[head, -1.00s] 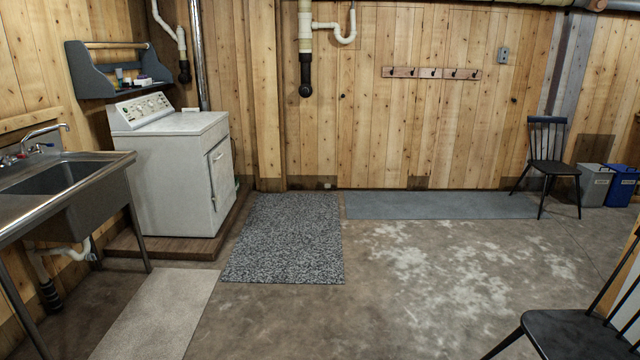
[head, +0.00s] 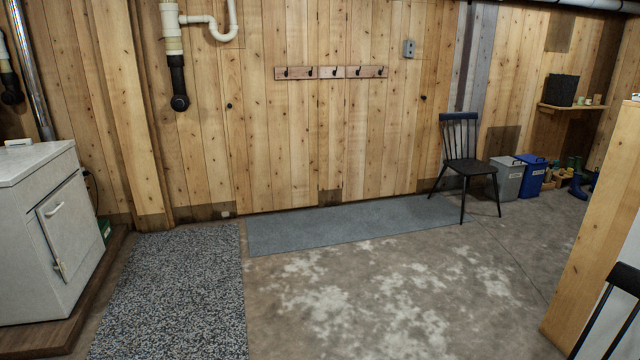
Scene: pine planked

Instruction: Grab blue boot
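A blue boot (head: 583,186) shows small at the far right, on the floor past the blue bin. It looks partly dark in the shade and its full outline is hard to make out. A green pair of boots (head: 573,164) seems to stand just behind it. Neither of my grippers shows in the head view.
A grey bin (head: 508,179) and a blue bin (head: 533,175) stand left of the boots. A wooden partition end (head: 592,230) and another chair (head: 622,290) are at right. The concrete floor (head: 400,290) between is mostly clear.

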